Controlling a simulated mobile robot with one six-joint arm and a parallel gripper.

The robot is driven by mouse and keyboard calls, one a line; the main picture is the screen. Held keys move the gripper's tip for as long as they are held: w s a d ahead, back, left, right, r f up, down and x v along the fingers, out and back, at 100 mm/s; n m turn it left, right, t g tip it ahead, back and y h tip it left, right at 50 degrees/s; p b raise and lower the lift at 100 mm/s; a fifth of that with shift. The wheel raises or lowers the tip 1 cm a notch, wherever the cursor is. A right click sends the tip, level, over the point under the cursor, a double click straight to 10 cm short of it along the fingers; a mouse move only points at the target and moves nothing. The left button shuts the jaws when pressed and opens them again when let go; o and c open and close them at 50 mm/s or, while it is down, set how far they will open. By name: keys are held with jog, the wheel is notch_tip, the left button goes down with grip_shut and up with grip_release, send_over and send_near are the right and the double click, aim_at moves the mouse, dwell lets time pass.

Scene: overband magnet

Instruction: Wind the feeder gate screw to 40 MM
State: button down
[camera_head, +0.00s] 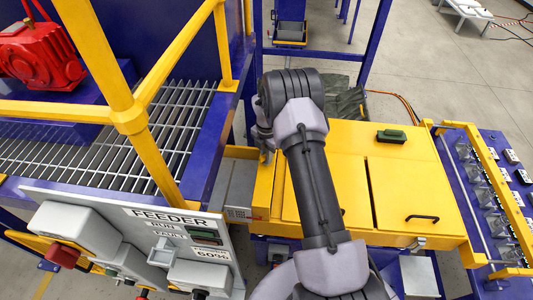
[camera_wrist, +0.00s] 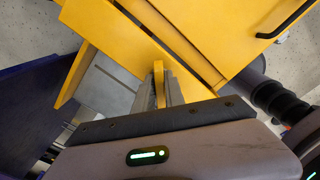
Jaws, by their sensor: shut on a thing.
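My gripper (camera_wrist: 160,92) is shut on a narrow yellow piece (camera_wrist: 158,80), which shows between its grey fingers in the wrist view. I cannot tell from its shape whether this is the feeder gate screw's handle. In the head view my gripper (camera_head: 266,150) points down at the left side of a yellow housing (camera_head: 345,150), partly hidden by my arm. The housing also fills the upper part of the wrist view (camera_wrist: 195,25). The screw's thread and any millimetre scale cannot be made out in either view.
A grey FEEDER panel (camera_head: 190,222) with RUN, FAULT and 60% labels stands at the lower left. Yellow rails (camera_head: 165,55) and a grating (camera_head: 150,140) lie left of my arm. A blue bench (camera_head: 490,190) is at the right. Open floor (camera_head: 420,60) lies behind the housing.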

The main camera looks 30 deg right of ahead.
jog(key=n+p, duration=0.1)
jog(key=n, duration=0.2)
jog(key=shift+r, duration=0.1)
jog(key=shift+n, duration=0.9)
jog(key=c, duration=1.3)
grip_release()
